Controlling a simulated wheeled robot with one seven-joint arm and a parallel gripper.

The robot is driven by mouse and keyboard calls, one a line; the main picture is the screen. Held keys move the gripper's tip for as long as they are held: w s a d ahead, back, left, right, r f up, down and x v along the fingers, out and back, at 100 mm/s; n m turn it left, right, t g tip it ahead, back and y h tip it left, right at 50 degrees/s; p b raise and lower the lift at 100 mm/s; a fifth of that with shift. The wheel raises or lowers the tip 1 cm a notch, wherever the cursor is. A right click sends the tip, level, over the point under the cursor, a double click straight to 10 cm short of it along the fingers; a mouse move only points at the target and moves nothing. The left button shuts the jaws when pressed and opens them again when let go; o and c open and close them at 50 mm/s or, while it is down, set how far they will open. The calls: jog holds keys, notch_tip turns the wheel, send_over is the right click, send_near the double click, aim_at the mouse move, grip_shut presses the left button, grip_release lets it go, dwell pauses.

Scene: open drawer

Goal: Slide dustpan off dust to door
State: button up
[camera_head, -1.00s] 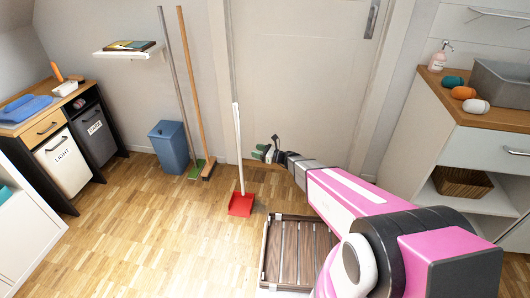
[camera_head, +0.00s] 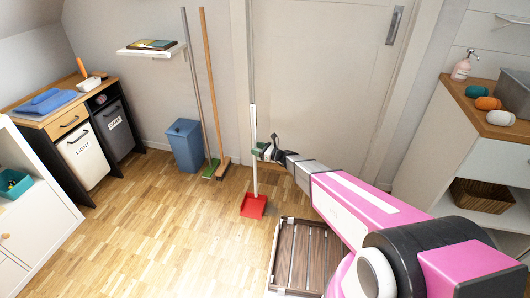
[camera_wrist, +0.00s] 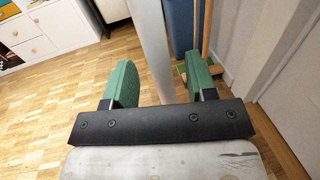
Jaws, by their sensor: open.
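The red dustpan (camera_head: 253,205) stands on the wood floor in front of the door, its long white handle (camera_head: 254,170) upright. My gripper (camera_head: 262,151) is at the handle's height, just beside or around it in the head view. In the wrist view my green fingers (camera_wrist: 158,85) are open, and the pale handle (camera_wrist: 152,45) rises between them, not pinched. The door (camera_head: 320,80) is closed, with a metal handle at its upper right. The dustpan's red pan is out of the wrist view. I cannot make out any dust on the floor.
Two brooms (camera_head: 213,100) lean on the wall beside a blue bin (camera_head: 187,145), left of the dustpan. A slatted wooden mat (camera_head: 283,255) lies on the floor near my arm. A counter (camera_head: 455,130) stands at right. The floor at left is clear.

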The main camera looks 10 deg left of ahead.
jog(key=shift+x, duration=1.05)
